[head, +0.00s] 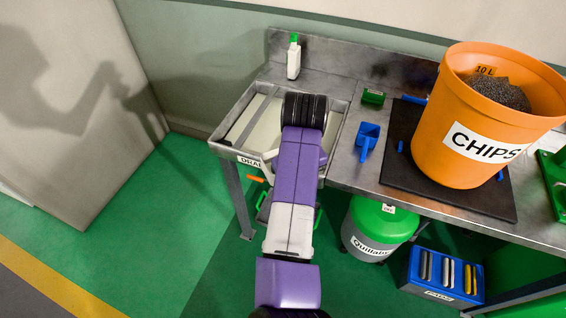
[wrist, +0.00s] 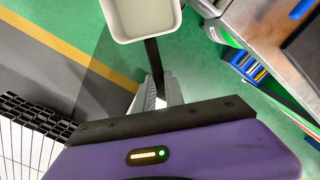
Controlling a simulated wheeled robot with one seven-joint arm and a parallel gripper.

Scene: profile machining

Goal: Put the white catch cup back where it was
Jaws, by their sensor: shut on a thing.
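The white catch cup (wrist: 142,16) is at the top of the wrist view, open side facing the camera and partly cut off. A dark handle-like strip (wrist: 153,55) runs from it down between the fingers of my gripper (wrist: 156,82), which is shut on it. In the head view my purple and white arm reaches over the drain tray and hides the gripper. A small white piece (head: 270,155) shows at the arm's left; I cannot tell whether it is the cup. The tray (head: 223,149) has an orange part (head: 256,179) below its front edge, and green bars (head: 262,207) show lower down.
On the bench (head: 345,177) are a white bottle (head: 293,63), a blue scoop (head: 367,138), a small green box (head: 373,97) and an orange chips bucket (head: 440,115). Below stand a green-topped canister (head: 380,220) and a blue box (head: 440,276). Floor at the left is clear.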

